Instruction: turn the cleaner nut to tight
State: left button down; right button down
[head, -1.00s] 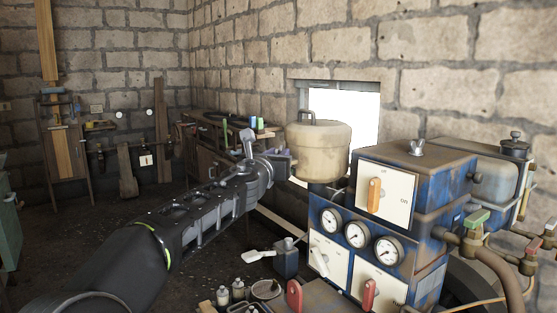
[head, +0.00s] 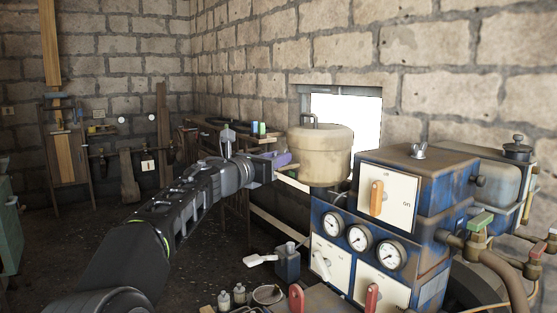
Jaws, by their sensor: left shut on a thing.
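A wing nut (head: 418,151) stands on top of the blue box (head: 455,164) at the right; I cannot tell from its look if it is tight. A beige canister (head: 319,153) with a dark handle (head: 309,120) on its lid stands left of this box. My left gripper (head: 284,161) is just left of the canister, far from the wing nut. It is shut on a small purple piece (head: 279,158), whose shape is hard to make out. I cannot tell whether the piece touches the canister. My right gripper is not in view.
A white panel with an orange switch (head: 376,198) faces the front of the blue box. Several gauges (head: 359,237) sit below it, with red levers (head: 371,298) lower down. Pipes with a green-handled valve (head: 480,221) are at the right. A dark can (head: 287,264) stands below the gripper.

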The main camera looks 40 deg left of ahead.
pick_arm(q)
jog(key=m+h+p, duration=0.1)
jog(key=h, duration=0.1)
jog(key=m+h+p, duration=0.1)
jog(key=m+h, duration=0.1)
jog(key=shift+a+h, duration=0.4)
jog(key=shift+f+m+g+h+p, duration=0.1)
jog(key=shift+m+g+h+p, duration=0.35)
jog(key=shift+m+h, duration=0.4)
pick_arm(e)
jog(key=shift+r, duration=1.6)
pick_arm(q)
jog(key=shift+d, duration=0.1)
jog(key=c, duration=1.3)
grip_release()
jog(key=shift+b+v, duration=1.05)
jog(key=shift+v, duration=2.8)
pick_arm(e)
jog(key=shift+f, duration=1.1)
